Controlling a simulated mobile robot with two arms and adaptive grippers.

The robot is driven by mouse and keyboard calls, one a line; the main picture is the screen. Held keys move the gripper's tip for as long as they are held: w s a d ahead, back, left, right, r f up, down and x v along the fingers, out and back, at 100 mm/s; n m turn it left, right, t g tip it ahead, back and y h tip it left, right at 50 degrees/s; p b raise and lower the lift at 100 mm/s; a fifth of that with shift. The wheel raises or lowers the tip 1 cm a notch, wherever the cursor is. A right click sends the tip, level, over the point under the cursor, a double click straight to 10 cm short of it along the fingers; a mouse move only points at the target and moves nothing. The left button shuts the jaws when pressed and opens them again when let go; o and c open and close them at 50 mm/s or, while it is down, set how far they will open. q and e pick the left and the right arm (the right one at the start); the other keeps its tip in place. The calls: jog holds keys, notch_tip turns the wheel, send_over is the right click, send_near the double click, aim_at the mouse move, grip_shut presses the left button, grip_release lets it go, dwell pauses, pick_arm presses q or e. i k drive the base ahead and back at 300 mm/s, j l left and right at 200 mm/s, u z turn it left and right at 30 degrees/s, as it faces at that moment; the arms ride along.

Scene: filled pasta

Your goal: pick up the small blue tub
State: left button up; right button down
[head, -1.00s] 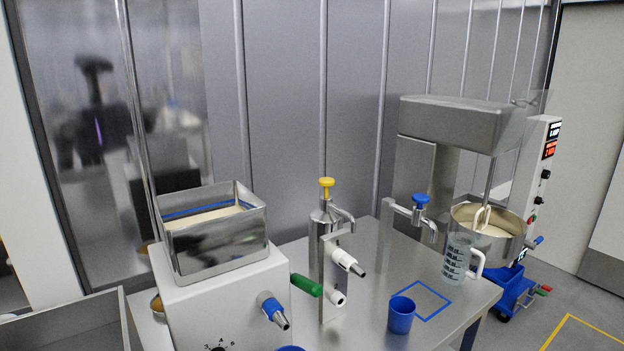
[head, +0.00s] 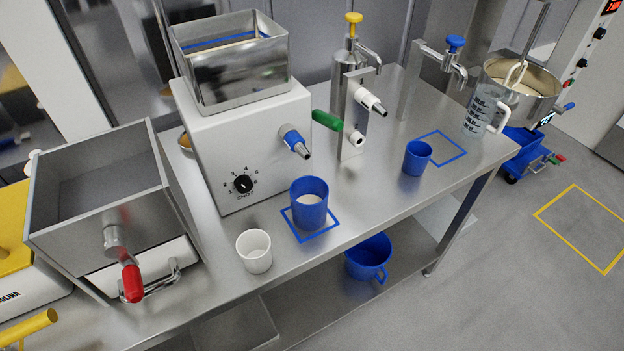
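A small, plain blue tub (head: 416,158) stands upright on the steel table, partly over the left edge of a blue square outline. A larger blue tub (head: 309,205) with pale contents stands upright inside another blue outline, in front of the white machine. Neither of my grippers is in the head view, and nothing touches either tub.
A white cup (head: 254,251) stands near the table's (head: 395,205) front edge. Dispenser taps (head: 352,90) rise behind the tubs, and a clear measuring jug (head: 483,112) stands to the right. A blue bucket (head: 368,258) sits on the lower shelf.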

aim_at(309, 194)
jog(key=k+l, duration=0.1)
jog(key=l, duration=0.3)
jog(key=k+l, duration=0.1)
jog(key=l, duration=0.7)
jog(key=k+l, duration=0.15)
jog(key=l, duration=0.25)
jog(key=u, duration=0.05)
